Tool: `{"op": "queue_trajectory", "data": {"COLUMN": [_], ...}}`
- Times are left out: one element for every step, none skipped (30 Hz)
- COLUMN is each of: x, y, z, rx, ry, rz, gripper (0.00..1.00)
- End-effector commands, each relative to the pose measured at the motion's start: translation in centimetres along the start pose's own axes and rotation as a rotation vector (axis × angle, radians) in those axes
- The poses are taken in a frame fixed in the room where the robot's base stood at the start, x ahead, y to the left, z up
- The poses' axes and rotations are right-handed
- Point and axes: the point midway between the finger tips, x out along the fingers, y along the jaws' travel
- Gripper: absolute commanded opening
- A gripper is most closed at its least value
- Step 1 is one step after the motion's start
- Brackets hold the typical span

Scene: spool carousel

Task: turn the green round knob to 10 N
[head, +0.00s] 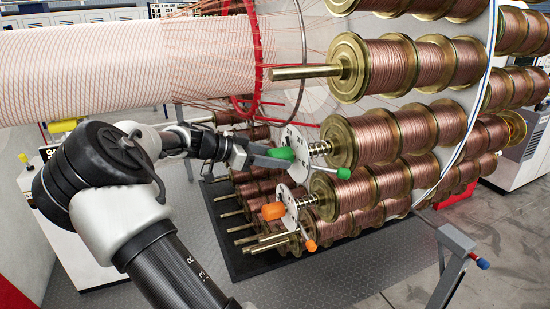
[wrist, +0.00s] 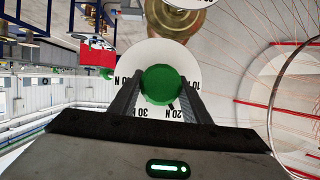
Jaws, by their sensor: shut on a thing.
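The green round knob (head: 283,154) sits on the front of a white dial disc (head: 294,137) at the end of a copper spool's shaft. In the wrist view the knob (wrist: 161,84) is between the two fingers of my gripper (wrist: 161,92), which is shut on it. The dial (wrist: 155,50) appears upside down, with 30 N at lower left, 20 N at lower right and 10 N at right, partly behind a finger. A short black mark shows just below the knob, close to the 20 N label. In the head view my gripper (head: 266,162) reaches the knob from the left.
An orange knob (head: 273,211) on a second white dial sits just below. A green-tipped lever (head: 344,173) and an orange-tipped lever (head: 311,246) stick out nearby. Copper spools (head: 385,70) crowd the right. A grey post (head: 456,240) stands at lower right.

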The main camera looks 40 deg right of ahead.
Motion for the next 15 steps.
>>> {"op": "queue_trajectory", "data": {"x": [-0.05,-0.06,-0.04,-0.01,0.0,-0.02,-0.03,-0.03,-0.02,0.0,-0.03,-0.02,-0.01,-0.02,-0.03], "y": [-0.06,-0.08,-0.1,-0.08,-0.08,-0.13,-0.12,-0.12,-0.16,-0.13,-0.19,-0.17,-0.2,-0.2,-0.22], "z": [-0.02,-0.03,-0.04,-0.06,-0.1,-0.12,-0.11,-0.1,-0.1,-0.09,-0.12,-0.14,-0.14,-0.12,-0.11], "rx": [-0.015,-0.027,-0.046,-0.061,-0.079,-0.104,-0.124,-0.146,-0.177,-0.202,-0.227,-0.262,-0.288,-0.315,-0.351], "ry": [0.0,0.0,0.0,0.0,0.001,0.0,0.0,0.0,0.0,0.0,0.0,0.0,0.0,0.0,0.0], "rz": [0.006,0.011,0.018,0.026,0.034,0.043,0.052,0.061,0.074,0.085,0.094,0.11,0.12,0.132,0.146], "gripper": [0.21,0.21,0.21,0.21,0.21,0.21,0.21,0.21,0.21,0.21,0.21,0.21,0.21,0.21,0.21]}}
